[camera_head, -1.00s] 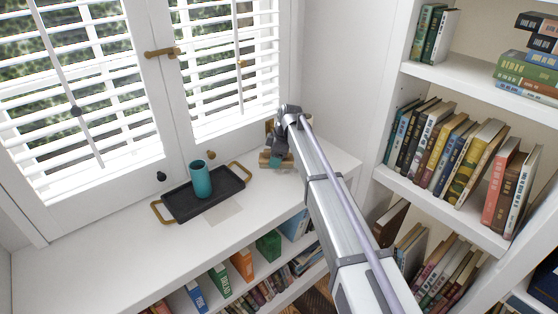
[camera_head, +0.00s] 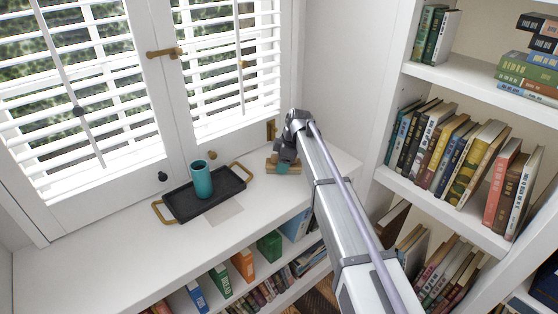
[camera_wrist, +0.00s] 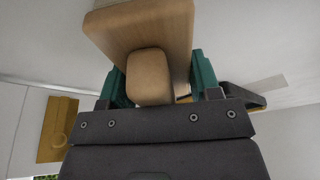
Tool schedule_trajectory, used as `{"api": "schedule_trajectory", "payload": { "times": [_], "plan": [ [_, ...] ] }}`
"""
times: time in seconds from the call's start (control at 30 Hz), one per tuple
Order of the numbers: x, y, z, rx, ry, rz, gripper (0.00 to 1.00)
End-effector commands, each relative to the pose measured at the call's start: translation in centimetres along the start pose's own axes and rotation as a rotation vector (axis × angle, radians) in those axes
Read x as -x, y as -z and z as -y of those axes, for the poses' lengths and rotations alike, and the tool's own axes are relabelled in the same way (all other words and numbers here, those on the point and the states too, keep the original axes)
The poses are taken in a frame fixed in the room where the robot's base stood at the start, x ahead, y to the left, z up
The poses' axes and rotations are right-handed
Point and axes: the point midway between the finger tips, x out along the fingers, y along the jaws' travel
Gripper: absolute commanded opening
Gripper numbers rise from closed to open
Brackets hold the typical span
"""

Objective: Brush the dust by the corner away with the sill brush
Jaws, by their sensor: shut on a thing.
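My gripper (camera_head: 284,166) is over the far right end of the white sill (camera_head: 120,262), near the corner by the wall. It is shut on the sill brush (camera_head: 271,167), whose pale wooden body shows beside the teal fingers. In the wrist view the brush's wooden block (camera_wrist: 145,28) and rounded grip (camera_wrist: 150,77) sit between the two teal fingers of my gripper (camera_wrist: 155,88). The bristles are hidden, and I cannot tell whether they touch the sill. No dust can be made out; the arm and brush cover part of the corner.
A black tray (camera_head: 181,207) with brass handles holds a teal cup (camera_head: 201,180) on the sill, left of my gripper. Bookshelves (camera_head: 450,75) rise on the right.

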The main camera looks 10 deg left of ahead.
Motion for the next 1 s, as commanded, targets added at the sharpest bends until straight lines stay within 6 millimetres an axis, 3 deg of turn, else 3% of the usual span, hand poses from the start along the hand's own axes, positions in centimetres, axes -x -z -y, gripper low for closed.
{"api": "schedule_trajectory", "payload": {
  "times": [0.13, 0.43, 0.7, 1.0],
  "plan": [
    [0.4, -1.2, 1.6, -0.001, 0.001, 0.003, 0.38],
    [0.6, -1.7, 2.2, -0.001, 0.001, 0.002, 0.38],
    [1.0, -3.6, 4.4, -0.001, 0.0, 0.002, 0.38],
    [0.9, -3.4, 4.0, 0.0, 0.001, 0.002, 0.38]
  ]
}}
